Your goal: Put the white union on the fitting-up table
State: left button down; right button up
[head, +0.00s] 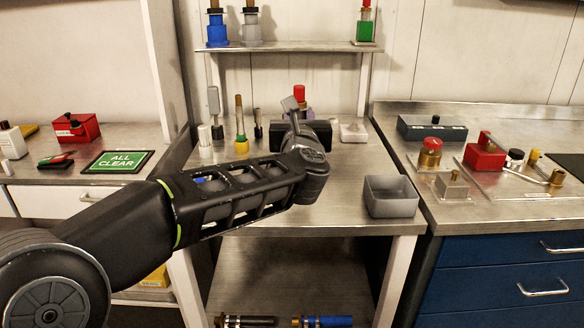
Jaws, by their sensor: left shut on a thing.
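My left arm reaches in from the left over the middle steel table (330,212). Its gripper (294,128) is over the back part of that table, pointing away from me. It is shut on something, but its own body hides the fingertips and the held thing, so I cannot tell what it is. I cannot make out the white union for certain. A white upright piece (205,136) stands at the table's back left. I cannot tell which surface is the fitting-up table. My right gripper is not in view.
A grey open bin (390,197) stands at the table's front right. A yellow-green fitting (241,140) and a clear tray (354,131) stand farther back. A red-topped thing (299,93) shows behind my gripper. The right counter (450,215) holds several fittings. The middle table's front is clear.

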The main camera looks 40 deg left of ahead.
pick_arm(q)
notch_tip(320, 180, down, 6)
jog(key=shift+r+b, duration=0.1)
jog(key=shift+b, duration=0.5)
jog(key=shift+f+b, duration=0.35)
jog(key=shift+f, duration=1.5)
jog(key=shift+f, duration=0.1)
jog(key=c, duration=1.1)
grip_release()
jog(key=v, duration=1.2)
